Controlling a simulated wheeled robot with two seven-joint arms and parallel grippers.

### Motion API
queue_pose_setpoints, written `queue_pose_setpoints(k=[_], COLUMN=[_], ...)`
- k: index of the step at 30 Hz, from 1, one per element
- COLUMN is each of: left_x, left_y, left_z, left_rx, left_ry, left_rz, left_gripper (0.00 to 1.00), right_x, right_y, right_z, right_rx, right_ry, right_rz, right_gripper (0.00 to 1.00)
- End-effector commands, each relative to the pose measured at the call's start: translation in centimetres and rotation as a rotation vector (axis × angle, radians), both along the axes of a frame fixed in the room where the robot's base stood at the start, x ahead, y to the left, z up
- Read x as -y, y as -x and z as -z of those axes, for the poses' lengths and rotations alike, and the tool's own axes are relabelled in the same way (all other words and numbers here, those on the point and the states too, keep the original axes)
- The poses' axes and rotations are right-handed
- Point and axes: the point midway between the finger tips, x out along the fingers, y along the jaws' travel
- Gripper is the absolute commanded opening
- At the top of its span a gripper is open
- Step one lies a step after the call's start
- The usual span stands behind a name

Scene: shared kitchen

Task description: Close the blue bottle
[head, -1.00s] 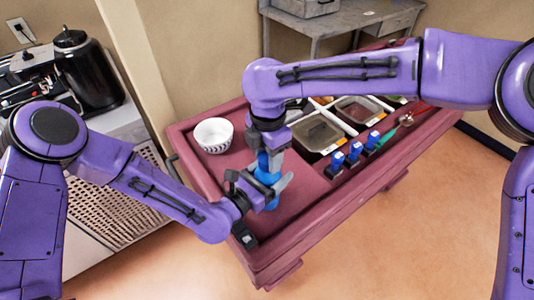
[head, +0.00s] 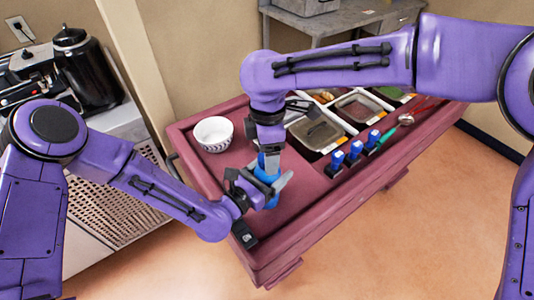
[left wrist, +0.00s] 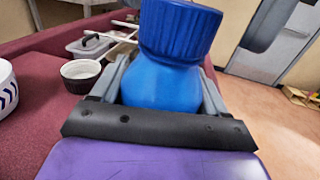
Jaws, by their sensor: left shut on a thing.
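The blue bottle (left wrist: 160,88) stands roughly upright over the cart top, with a darker blue ribbed cap (left wrist: 178,30) on its neck. Whether the cap is fully seated cannot be told. My left gripper (head: 262,188) is shut around the bottle's body, one finger on each side in the left wrist view. My right gripper (head: 270,145) points down just above the bottle in the head view and hides much of its top. In the left wrist view, a grey part of my right gripper (left wrist: 268,22) shows right of the cap, with a gap between them. Its jaw opening is unclear.
A white bowl (head: 213,133) sits on the maroon cart (head: 300,215), left of the bottle. Food trays (head: 318,132) are set into the cart's back. Several blue-capped bottles (head: 355,150) stand to the right. The cart's front strip is mostly clear.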

Motion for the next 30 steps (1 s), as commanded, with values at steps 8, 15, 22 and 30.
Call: queue_pose_setpoints(k=[8,15,22,30], left_x=[0.0,0.0,0.0,0.0], left_y=[0.1,0.1,0.1,0.1], left_z=[0.1,0.1,0.1,0.1], left_rx=[-0.002,-0.002,-0.002,-0.002], left_ry=[-0.002,-0.002,-0.002,-0.002], left_rz=[0.002,0.002,0.002,0.002], left_gripper=[0.0,0.0,0.0,0.0], right_x=[0.0,0.0,-1.7,0.0], right_y=[0.0,0.0,0.8,-0.1], right_z=[-3.3,-3.4,-3.9,-6.9], right_rx=[0.001,0.0,-0.066,0.002], right_ry=[-0.001,-0.001,-0.105,0.001], right_rz=[0.0,0.0,-0.134,-0.425], right_gripper=[0.72,0.69,0.68,0.68])
